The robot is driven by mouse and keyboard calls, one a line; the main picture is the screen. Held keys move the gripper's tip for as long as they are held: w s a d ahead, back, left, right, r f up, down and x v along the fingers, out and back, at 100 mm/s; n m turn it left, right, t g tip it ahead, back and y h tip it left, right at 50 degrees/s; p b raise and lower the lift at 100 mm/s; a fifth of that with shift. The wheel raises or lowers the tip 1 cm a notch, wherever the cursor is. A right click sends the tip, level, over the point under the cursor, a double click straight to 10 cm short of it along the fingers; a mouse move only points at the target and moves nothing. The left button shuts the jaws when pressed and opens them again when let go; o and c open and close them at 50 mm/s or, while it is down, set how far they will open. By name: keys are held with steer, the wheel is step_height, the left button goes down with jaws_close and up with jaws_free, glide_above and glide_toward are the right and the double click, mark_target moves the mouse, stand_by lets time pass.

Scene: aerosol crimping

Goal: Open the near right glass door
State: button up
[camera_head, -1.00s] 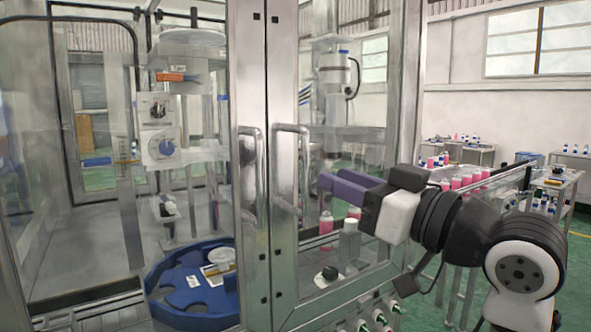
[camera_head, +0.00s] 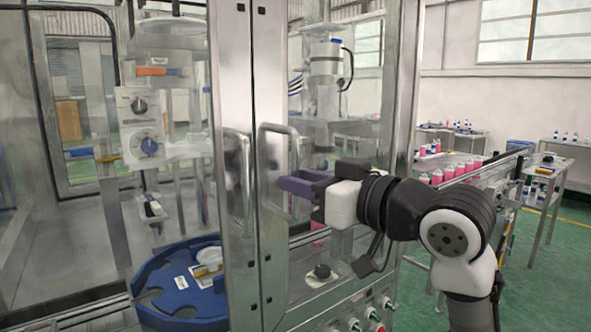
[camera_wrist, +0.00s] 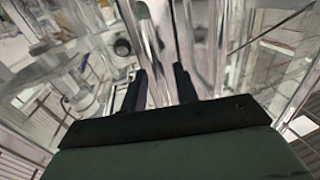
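The near right glass door (camera_head: 342,237) is closed, a clear panel in a metal frame. Its bent metal handle (camera_head: 262,165) stands on the frame beside the left door's handle (camera_head: 245,180). My gripper (camera_head: 284,184), with purple fingers, is just right of the right handle at its lower half. In the wrist view, the two fingers (camera_wrist: 159,82) are apart, with shiny vertical metal (camera_wrist: 157,45) seen beyond and between them. Whether the handle lies between the fingertips is unclear.
Inside the cabinet are a blue rotary tray (camera_head: 180,306) and a white machine head (camera_head: 143,120). Green buttons (camera_head: 375,316) line the front below the door. A conveyor with pink bottles (camera_head: 460,170) stands right. Green floor right is open.

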steer(key=shift+x, duration=1.05)
jaws_close()
